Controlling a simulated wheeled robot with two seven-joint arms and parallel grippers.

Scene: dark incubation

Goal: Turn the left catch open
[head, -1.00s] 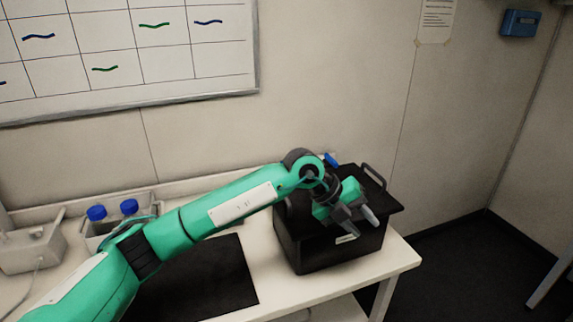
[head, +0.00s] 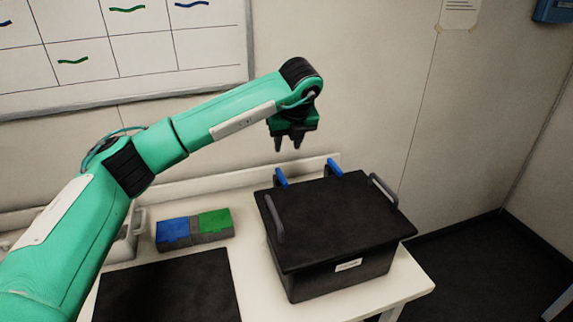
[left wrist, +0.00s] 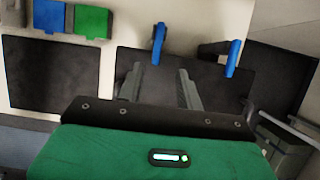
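The black box (head: 340,272) has a dark lid (head: 335,215) with two blue catches at its back edge. The left catch (head: 281,178) stands up near the lid's back left corner; it also shows in the left wrist view (left wrist: 158,43). The right catch (head: 333,166) stands up further right, also in the left wrist view (left wrist: 232,58). My left gripper (head: 288,147) points down above and behind the left catch, apart from it. Its fingers are spread and empty; in the left wrist view they (left wrist: 160,72) lie just below the left catch. My right gripper is not in view.
Two grey handles stand on the lid, left (head: 273,219) and right (head: 383,190). A blue block (head: 173,231) and a green block (head: 215,222) lie left of the box. A black mat (head: 165,290) lies in front of them. The wall is close behind the table.

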